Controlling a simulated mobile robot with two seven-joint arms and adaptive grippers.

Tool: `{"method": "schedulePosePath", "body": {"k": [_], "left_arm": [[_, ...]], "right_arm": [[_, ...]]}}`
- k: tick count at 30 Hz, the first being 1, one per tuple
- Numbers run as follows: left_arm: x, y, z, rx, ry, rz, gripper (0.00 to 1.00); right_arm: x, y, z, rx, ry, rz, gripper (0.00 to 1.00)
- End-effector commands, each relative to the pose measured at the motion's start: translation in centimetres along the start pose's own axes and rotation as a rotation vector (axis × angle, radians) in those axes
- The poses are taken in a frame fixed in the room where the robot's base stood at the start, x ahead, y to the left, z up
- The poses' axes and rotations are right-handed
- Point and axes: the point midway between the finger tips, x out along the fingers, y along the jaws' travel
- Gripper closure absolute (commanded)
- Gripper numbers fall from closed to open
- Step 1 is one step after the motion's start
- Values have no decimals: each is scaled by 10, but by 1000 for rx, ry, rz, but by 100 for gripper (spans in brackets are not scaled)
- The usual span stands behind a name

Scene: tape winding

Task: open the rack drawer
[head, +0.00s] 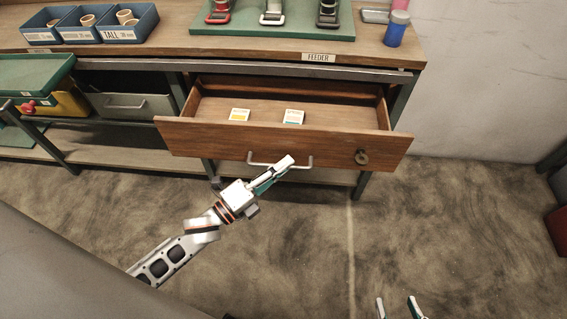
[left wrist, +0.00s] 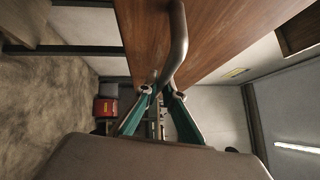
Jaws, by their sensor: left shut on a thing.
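The wooden rack drawer (head: 205,137) is pulled out from under the bench top in the head view, its inside showing. Its metal bar handle (head: 262,164) runs across the middle of the drawer front.
A round fitting (head: 361,157) sits on the drawer front's right side. Blue bins (head: 101,31) and a green board (head: 270,31) with clamp-like tools stand on the bench. A grey bin (head: 130,105) is on the left shelf. The floor before the drawer is clear.

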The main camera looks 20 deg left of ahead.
Motion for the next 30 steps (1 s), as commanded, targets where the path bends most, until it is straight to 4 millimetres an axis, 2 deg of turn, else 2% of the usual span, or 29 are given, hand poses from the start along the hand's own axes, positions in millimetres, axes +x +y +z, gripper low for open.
{"method": "schedulePosePath", "body": {"k": [2, 3, 4, 17, 20, 30], "left_arm": [[0, 0, 0, 0, 0, 0, 100], [0, 0, 0, 0, 0, 0, 82], [0, 0, 0, 0, 0, 0, 75], [-6, 1, 0, -1, 0, 2, 75], [-18, 1, 0, 0, 0, 4, 75], [-85, 1, 0, -1, -1, 4, 75]], "right_arm": [[0, 0, 0, 0, 0, 0, 60], [0, 0, 0, 0, 0, 1, 60], [0, 0, 0, 0, 1, 1, 60], [0, 0, -1, 3, 2, 2, 60], [0, 0, -1, 3, 2, 2, 60], [0, 0, -1, 2, 3, 1, 60]]}}
